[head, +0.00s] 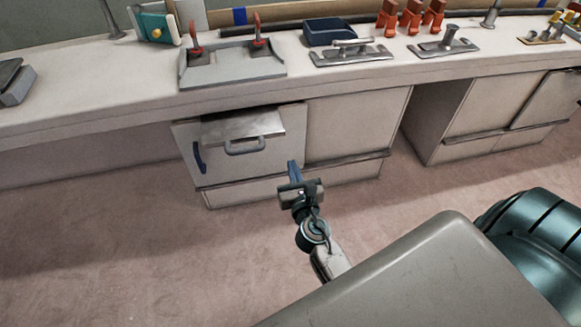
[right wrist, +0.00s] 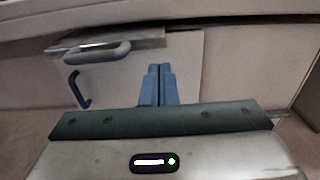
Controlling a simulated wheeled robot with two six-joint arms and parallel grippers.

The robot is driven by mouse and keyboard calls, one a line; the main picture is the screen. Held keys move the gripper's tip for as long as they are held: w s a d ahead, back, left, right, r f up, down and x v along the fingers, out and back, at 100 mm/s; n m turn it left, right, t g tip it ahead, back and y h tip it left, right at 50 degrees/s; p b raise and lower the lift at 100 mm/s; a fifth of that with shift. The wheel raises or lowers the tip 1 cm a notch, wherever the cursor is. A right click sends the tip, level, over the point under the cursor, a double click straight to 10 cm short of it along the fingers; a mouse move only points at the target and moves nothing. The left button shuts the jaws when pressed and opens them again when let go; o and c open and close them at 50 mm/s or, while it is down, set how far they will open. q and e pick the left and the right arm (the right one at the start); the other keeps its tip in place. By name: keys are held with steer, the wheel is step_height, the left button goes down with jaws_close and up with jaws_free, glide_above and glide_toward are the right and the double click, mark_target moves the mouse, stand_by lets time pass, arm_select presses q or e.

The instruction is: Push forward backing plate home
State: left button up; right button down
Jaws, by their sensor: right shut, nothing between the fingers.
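A flat grey metal plate (head: 243,124), which I take for the backing plate, sticks out at the top of the left cabinet, just under the counter. A grey bar handle (head: 245,147) is at its front. The plate also shows in the right wrist view (right wrist: 140,40), with the handle (right wrist: 97,53) at left. My right gripper (head: 292,166) is shut and empty, its blue fingers together in front of the cabinet, right of and below the handle. In the right wrist view the fingertips (right wrist: 159,69) point at the cabinet front. Contact cannot be told. My left gripper is not in view.
A blue handle (head: 199,156) is on the cabinet's left. The counter (head: 110,92) above overhangs the cabinet and carries a grey tray (head: 233,72) with red levers, metal cleats (head: 351,53) and a dark blue box (head: 325,31). The floor (head: 110,240) at left is clear.

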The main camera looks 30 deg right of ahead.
glide_toward(278, 117)
steer(key=shift+s+a+r, duration=0.1)
steer(key=shift+s+a, duration=0.1)
steer(key=shift+s, duration=0.2)
steer(key=shift+s+a+r, duration=0.15)
steer(key=shift+s, duration=0.25)
steer(key=shift+w+d, duration=0.25)
steer(key=shift+w, duration=0.45)
steer(key=shift+w+d, duration=0.1)
steer(key=shift+w, duration=0.3)
steer(key=x, duration=0.8)
steer(key=shift+w+f+b, duration=0.1)
steer(key=shift+w+b, duration=0.2)
steer(key=shift+w+d, duration=0.2)
steer(key=shift+w, duration=0.1)
steer(key=shift+r, duration=0.35)
